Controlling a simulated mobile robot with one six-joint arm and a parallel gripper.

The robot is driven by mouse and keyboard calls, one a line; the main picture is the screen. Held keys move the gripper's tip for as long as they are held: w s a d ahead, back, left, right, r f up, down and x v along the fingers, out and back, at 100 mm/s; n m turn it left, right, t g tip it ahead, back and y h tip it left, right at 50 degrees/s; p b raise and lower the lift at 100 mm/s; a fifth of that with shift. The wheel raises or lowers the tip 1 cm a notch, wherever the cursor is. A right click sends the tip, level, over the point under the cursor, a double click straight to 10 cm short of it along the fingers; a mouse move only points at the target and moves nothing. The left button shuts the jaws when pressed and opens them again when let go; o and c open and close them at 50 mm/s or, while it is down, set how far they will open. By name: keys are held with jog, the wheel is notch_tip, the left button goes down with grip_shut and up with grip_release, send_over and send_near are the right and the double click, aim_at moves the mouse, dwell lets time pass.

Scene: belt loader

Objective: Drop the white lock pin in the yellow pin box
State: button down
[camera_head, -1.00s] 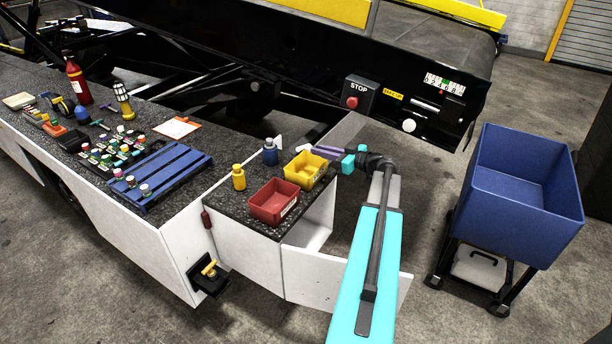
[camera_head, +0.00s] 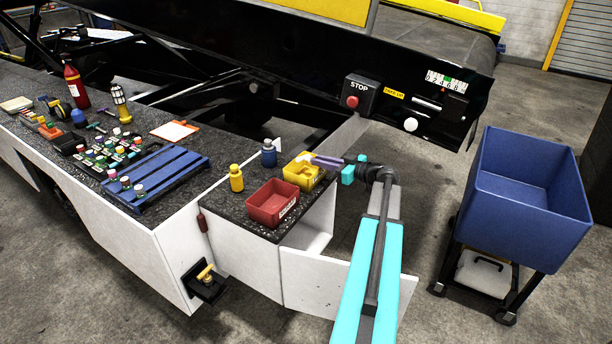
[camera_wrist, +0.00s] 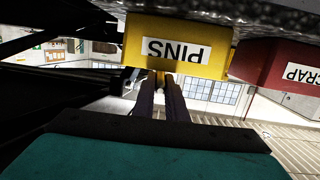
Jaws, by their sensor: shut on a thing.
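The yellow pin box (camera_head: 291,177) stands at the back right corner of the dark counter. In the wrist view its yellow front (camera_wrist: 134,48) shows an upside-down PINS label. My gripper (camera_head: 314,160) has purple fingers and reaches in from the right at the box's back rim. It is shut on the white lock pin (camera_head: 303,157), whose pale end shows just past the fingertips, by the top of the box. In the wrist view my fingers (camera_wrist: 159,80) are close together below the box front; the pin is mostly hidden there.
A red scrap bin (camera_head: 268,207) stands in front of the pin box. A yellow bottle (camera_head: 236,178) and a blue bottle (camera_head: 269,154) are to its left. A black panel with a red stop button (camera_head: 352,102) rises behind. A blue bin (camera_head: 520,205) on a cart stands right.

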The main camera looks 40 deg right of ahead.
jog(key=c, duration=1.7)
grip_release()
jog(key=b+v, duration=0.1)
jog(key=v, duration=1.3)
jog(key=shift+w, duration=0.1)
